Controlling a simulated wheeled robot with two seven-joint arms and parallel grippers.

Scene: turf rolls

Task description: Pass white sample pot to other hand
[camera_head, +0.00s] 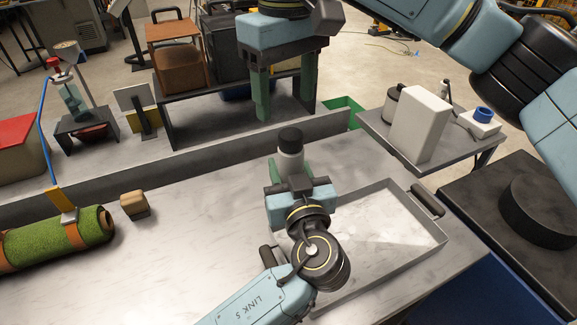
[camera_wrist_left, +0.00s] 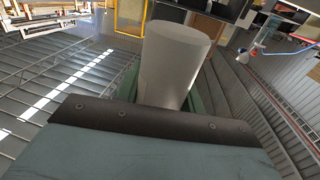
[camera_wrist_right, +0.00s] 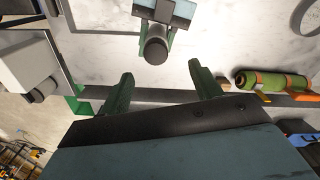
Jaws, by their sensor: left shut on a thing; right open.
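The white sample pot (camera_head: 291,163) has a black lid and stands upright in my left gripper (camera_head: 290,182), held above the table near the middle of the head view. In the left wrist view the pot's pale body (camera_wrist_left: 175,68) rises between the green fingers. My right gripper (camera_head: 285,95) is open and empty, fingers pointing down, higher in the head view than the pot and apart from it. In the right wrist view the pot's dark lid (camera_wrist_right: 156,50) lies beyond the spread fingertips (camera_wrist_right: 163,82). The pot's lower part is hidden by the left gripper.
A shallow metal tray (camera_head: 440,238) lies on the table to the right of my left gripper. A green turf roll (camera_head: 60,238) with orange bands and a small tan block (camera_head: 135,205) lie at left. A side table (camera_head: 390,132) at right bears a white box (camera_head: 420,125).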

